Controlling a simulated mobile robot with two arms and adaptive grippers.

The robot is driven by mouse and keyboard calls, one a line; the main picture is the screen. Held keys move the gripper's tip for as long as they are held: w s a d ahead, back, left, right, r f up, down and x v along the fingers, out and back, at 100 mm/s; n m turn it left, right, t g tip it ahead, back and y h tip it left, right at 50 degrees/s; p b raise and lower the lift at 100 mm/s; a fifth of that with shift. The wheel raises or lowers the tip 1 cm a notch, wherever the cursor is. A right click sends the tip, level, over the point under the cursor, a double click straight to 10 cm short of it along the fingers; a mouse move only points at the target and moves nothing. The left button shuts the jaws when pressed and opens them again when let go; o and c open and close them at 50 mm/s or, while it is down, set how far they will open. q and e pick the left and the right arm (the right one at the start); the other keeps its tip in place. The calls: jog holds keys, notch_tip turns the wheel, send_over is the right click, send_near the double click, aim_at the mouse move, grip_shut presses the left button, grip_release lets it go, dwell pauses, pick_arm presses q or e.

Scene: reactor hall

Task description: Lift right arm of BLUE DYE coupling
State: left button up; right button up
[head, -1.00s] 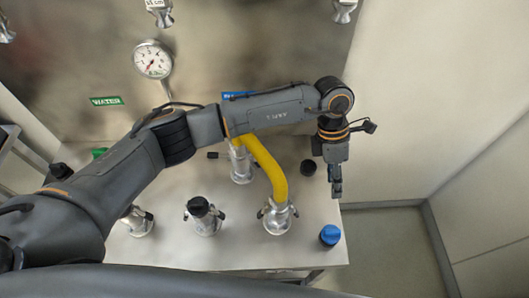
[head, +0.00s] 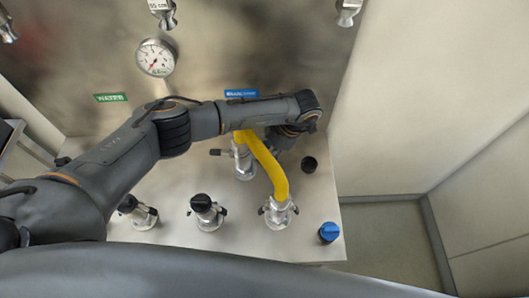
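A blue label (head: 241,93) sits on the back panel; its small print is too blurred to read. Below it a metal coupling (head: 243,170) stands upright on the bench, with a dark lever arm on its left side. A yellow hose (head: 265,160) runs from its top to a front metal coupling (head: 279,212). The back coupling's right side is partly hidden by hose and arm. My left arm reaches across, and its gripper (head: 284,138) is folded under the wrist just right of the hose top. Its fingers are mostly hidden. My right gripper is out of view.
A black cap (head: 309,164) and a blue cap (head: 329,232) lie at the right. A gauge (head: 155,58) and a green WATER label (head: 110,97) are on the back panel.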

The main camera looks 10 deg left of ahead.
pick_arm(q)
jog(key=shift+x, duration=1.2)
grip_shut()
jog(key=shift+d+r+h, duration=0.15)
jog(key=shift+r+h, duration=0.1)
jog(key=shift+h, duration=0.5)
jog(key=shift+d+r+h, duration=0.15)
jog(key=shift+r+h, duration=0.05)
jog(key=shift+h, duration=0.55)
grip_release()
